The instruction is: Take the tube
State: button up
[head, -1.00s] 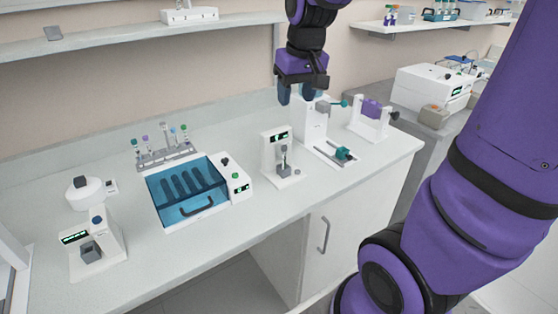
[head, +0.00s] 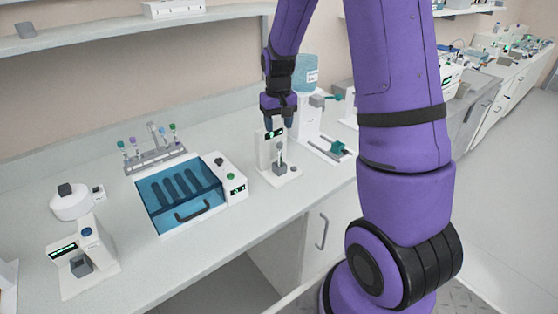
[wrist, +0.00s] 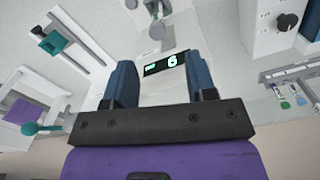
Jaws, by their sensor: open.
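A small white device (head: 272,160) with a green-lit display stands on the bench, with a pale tube (head: 281,152) upright over its grey block. My gripper (head: 278,123) is open and empty, above and just behind this device. In the wrist view my gripper (wrist: 161,68) has its two blue fingers apart, with the device's display (wrist: 165,63) showing between them. The tube (wrist: 156,22) shows beyond the fingertips, apart from them. Other tubes with coloured caps (head: 147,141) stand in a grey rack (head: 156,161) at the back left.
A blue-lidded box (head: 180,195) with a handle stands left of the device. A white stand with a teal clamp (head: 337,147) is close on the right. A white machine (head: 82,260) and a round white unit (head: 72,203) are at the left. A shelf (head: 130,35) hangs above.

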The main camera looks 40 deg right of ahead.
aim_at(280, 143)
jog(key=shift+s+f, duration=0.15)
jog(key=shift+f, duration=1.75)
jog(key=shift+s+f, duration=0.15)
jog(key=shift+f, duration=1.7)
jog(key=c, duration=0.8)
jog(key=shift+c, duration=0.4)
notch_tip(280, 143, up, 10)
jog(key=shift+r, duration=0.1)
